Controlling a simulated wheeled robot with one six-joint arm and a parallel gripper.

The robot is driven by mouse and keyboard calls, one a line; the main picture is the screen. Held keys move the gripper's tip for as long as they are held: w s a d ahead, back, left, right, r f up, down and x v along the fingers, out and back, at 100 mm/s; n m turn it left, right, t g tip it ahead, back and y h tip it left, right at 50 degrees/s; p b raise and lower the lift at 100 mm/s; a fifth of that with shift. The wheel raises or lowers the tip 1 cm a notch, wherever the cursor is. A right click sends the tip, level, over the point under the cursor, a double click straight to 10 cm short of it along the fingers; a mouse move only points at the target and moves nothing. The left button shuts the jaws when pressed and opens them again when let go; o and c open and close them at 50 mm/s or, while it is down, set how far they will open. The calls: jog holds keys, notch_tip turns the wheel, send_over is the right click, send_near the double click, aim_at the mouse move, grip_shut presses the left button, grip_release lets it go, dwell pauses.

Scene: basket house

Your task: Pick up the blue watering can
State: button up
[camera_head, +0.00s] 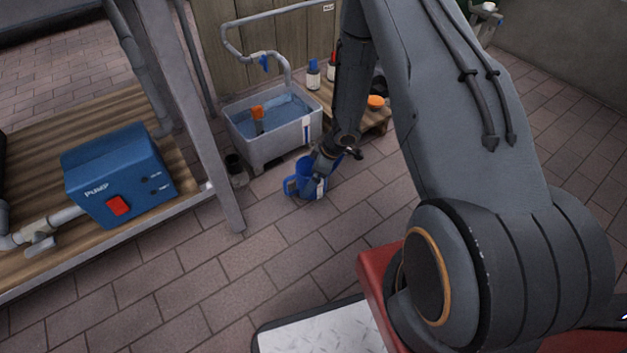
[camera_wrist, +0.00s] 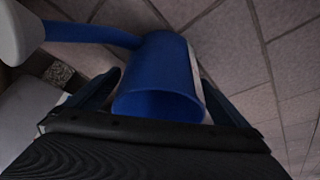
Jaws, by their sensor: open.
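The blue watering can (camera_head: 308,184) stands on the brick floor in front of the water basin in the head view. Its handle loop shows at the left and a pale label on its right side. In the wrist view the can (camera_wrist: 164,62) lies ahead of me, with its open rim close by and its spout running to a white rose at the upper left. My gripper (camera_wrist: 165,100) is open, with one finger on each side of the can. I cannot tell whether the fingers touch it. In the head view my arm partly hides the can.
A grey basin (camera_head: 275,148) of water with an orange object stands behind the can. A blue pump box (camera_head: 118,175) sits on a bench at left. The floor in front is clear.

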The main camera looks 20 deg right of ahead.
jog(key=shift+x, duration=0.8)
jog(key=shift+r, duration=0.1)
